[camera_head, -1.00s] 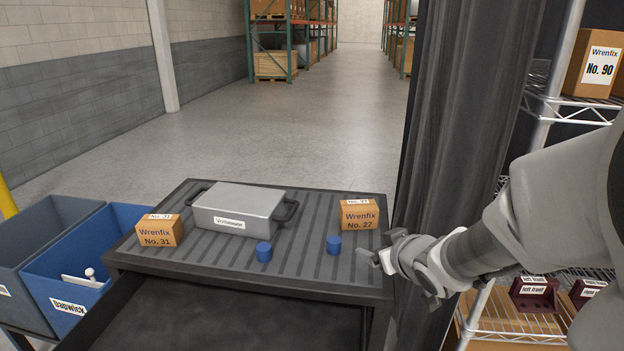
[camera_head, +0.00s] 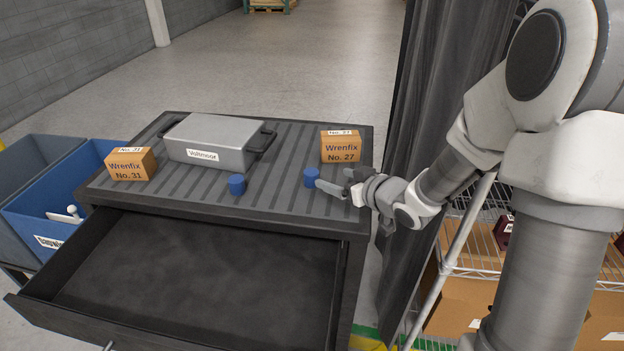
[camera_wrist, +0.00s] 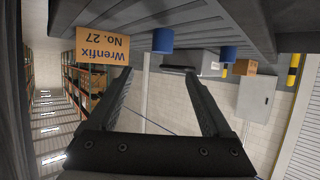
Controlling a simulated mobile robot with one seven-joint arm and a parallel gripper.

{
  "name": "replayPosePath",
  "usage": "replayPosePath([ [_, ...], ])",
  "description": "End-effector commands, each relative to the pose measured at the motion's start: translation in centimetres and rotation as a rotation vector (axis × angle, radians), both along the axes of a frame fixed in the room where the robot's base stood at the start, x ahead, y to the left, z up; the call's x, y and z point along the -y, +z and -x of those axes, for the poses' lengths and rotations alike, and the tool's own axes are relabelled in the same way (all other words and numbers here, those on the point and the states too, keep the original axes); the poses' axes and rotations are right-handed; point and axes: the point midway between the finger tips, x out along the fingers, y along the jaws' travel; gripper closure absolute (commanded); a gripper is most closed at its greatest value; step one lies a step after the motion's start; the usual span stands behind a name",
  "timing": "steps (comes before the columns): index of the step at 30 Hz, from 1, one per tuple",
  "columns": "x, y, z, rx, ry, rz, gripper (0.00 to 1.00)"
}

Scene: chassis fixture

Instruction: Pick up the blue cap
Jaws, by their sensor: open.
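Two blue caps stand upright on the ribbed dark top of the cabinet. The right blue cap (camera_head: 311,177) is in front of the Wrenfix No. 27 box. The left blue cap (camera_head: 237,184) is in front of the grey case. My gripper (camera_head: 337,181) is open and empty, low over the top's right edge, just right of the right cap. The wrist view is upside down. There the right cap (camera_wrist: 163,41) appears ahead, between the lines of the fingers of my gripper (camera_wrist: 158,76), and the left cap (camera_wrist: 228,54) is farther off.
The Wrenfix No. 27 box (camera_head: 341,148) stands behind the right cap. A grey Vollmoor case (camera_head: 212,140) and the Wrenfix No. 31 box (camera_head: 131,164) stand farther left. An open drawer (camera_head: 195,265) juts out in front. A dark curtain (camera_head: 436,110) hangs at the right.

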Motion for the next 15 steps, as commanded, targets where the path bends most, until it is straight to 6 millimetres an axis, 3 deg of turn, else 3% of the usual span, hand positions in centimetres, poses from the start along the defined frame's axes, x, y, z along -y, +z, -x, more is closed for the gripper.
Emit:
replayPosePath([
  [7, -2.5, -2.2, -4.0, -0.001, 0.002, 0.0, 0.16],
  [15, -3.5, -2.9, -5.7, 0.0, 0.0, 0.001, 0.16],
])
